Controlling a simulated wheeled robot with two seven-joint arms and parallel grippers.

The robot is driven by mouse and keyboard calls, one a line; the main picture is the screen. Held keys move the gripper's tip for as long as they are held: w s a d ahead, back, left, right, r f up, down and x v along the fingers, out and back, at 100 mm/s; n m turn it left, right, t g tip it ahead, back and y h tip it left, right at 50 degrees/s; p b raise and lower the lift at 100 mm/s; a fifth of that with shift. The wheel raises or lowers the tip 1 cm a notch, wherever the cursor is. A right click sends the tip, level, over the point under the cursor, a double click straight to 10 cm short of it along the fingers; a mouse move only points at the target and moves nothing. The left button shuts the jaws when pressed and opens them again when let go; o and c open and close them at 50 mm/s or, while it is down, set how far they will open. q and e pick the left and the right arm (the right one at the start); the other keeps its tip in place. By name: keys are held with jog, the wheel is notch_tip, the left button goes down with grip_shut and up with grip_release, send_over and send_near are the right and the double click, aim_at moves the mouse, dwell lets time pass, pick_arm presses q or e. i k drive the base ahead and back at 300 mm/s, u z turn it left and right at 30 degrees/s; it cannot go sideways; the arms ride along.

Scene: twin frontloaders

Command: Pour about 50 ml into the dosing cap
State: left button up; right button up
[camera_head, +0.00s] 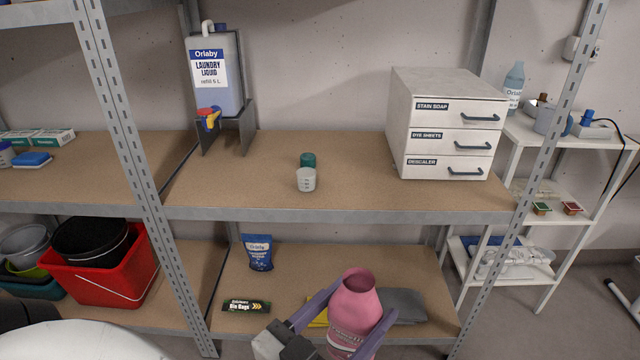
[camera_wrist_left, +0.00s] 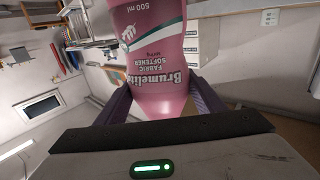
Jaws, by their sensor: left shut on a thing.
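My left gripper (camera_head: 345,318) is shut on a pink bottle (camera_head: 356,296) of fabric softener, held upright with its open mouth up, in front of the lower shelf. The bottle also shows in the left wrist view (camera_wrist_left: 153,50), its label upside down and reading 500 ml, between the purple fingers (camera_wrist_left: 155,103). A small translucent measuring cup with marks, the dosing cap (camera_head: 306,180), stands on the upper shelf near its front edge. A dark green cap (camera_head: 308,159) sits just behind it. The bottle is below and to the right of the dosing cap, apart from it. My right gripper is not seen.
A laundry liquid canister (camera_head: 214,75) with a tap stands on a rack at the back left of the upper shelf (camera_head: 250,195). A drawer unit (camera_head: 447,125) stands at the right. The board around the cap is clear. Metal posts (camera_head: 125,125) frame the shelf.

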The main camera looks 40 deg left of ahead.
aim_at(306, 180)
jog(key=z, duration=0.45)
jog(key=k, duration=1)
jog(key=z, duration=0.05)
jog(key=i, duration=0.45)
jog(key=u, duration=0.95)
jog(key=i, duration=0.55)
jog(key=u, duration=0.35)
